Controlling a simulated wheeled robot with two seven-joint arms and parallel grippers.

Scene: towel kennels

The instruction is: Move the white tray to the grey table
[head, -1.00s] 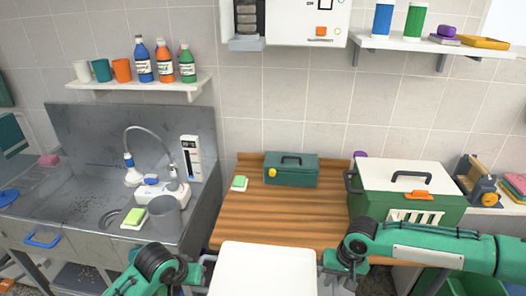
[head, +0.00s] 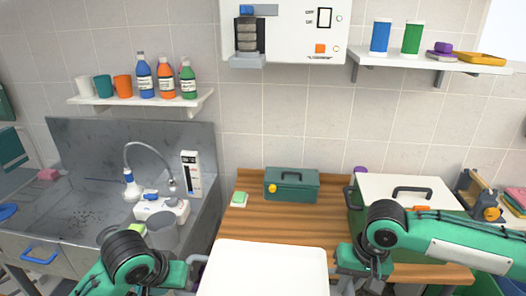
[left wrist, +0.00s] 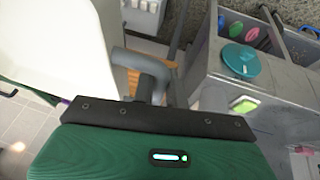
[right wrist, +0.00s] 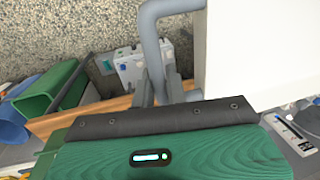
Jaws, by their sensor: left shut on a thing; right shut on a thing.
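The white tray (head: 264,270) is at the bottom middle of the head view, in front of the wooden counter, its near part cut off. My left gripper (head: 194,268) is shut on the tray's left grey handle; the handle (left wrist: 150,66) and white tray side (left wrist: 55,50) show in the left wrist view. My right gripper (head: 340,262) is shut on the right handle; that handle (right wrist: 153,25) and the tray (right wrist: 262,50) show in the right wrist view. The tray looks roughly level and empty where visible. I cannot make out a grey table.
The wooden counter (head: 270,225) holds a green toolbox (head: 291,186), a sponge (head: 239,199) and a large green box with a white lid (head: 405,187). A steel sink (head: 75,215) is at left. A wall unit (head: 290,30) and shelves hang above.

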